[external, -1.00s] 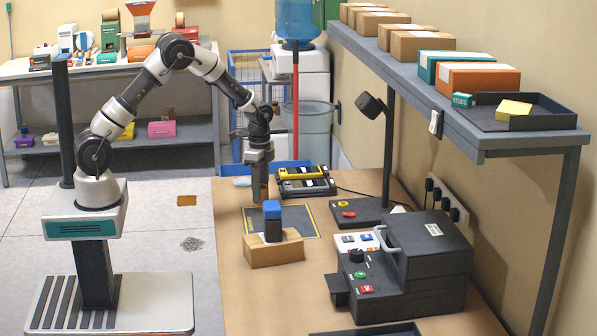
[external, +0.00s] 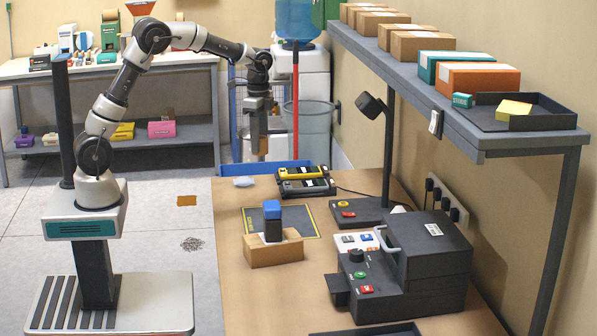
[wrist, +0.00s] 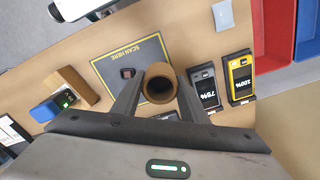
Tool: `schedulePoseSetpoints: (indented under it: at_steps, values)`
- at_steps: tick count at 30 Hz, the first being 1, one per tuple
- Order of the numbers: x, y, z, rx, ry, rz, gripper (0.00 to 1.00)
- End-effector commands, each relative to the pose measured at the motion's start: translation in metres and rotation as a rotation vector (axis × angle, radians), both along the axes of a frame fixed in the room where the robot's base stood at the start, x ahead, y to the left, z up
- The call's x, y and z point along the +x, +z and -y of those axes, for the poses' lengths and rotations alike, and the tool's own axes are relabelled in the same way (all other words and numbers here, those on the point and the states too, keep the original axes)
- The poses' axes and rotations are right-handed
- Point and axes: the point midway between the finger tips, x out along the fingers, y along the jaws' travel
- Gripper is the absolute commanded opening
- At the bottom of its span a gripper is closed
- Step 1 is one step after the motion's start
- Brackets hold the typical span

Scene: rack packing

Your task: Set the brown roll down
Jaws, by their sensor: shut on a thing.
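The brown roll (wrist: 158,93) is a hollow tube seen end-on in the wrist view. My gripper (external: 258,135) is shut on it, with one finger on each side in the wrist view. In the external view my gripper is raised, pointing down, near the far end of the tan table (external: 236,290). The roll is hard to make out there. The dark mat marked "SCAN HERE" (wrist: 104,66) lies on the table beyond the roll in the wrist view, and it also shows in the external view (external: 299,214). The roll looks clear of the table.
A blue-topped device (external: 272,211) stands in a cardboard holder (external: 274,254) by the mat. Two battery-like units (external: 305,180) sit in a dark charger. A lamp post (external: 386,150) and black machine (external: 435,250) stand right. Blue (wrist: 309,32) and red (wrist: 272,30) bins lie beyond the table.

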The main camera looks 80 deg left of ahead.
Motion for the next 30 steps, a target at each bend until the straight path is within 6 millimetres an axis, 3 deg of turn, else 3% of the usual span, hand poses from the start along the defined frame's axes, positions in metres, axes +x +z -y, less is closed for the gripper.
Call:
schedulePoseSetpoints:
  at_steps: [3, 11, 14, 17, 22, 30]
  values:
    - [0.001, 0.024, 0.000, 0.001, -0.001, 0.004, 0.17]
    - [0.022, 0.022, 0.053, -0.001, -0.076, 0.000, 0.17]
    - [0.031, 0.022, 0.082, -0.001, -0.117, -0.002, 0.17]
    - [0.041, 0.022, 0.120, -0.001, -0.168, 0.000, 0.17]
    - [0.051, 0.022, 0.206, -0.002, -0.281, -0.001, 0.17]
    - [0.037, 0.021, 0.354, 0.000, -0.469, -0.001, 0.17]
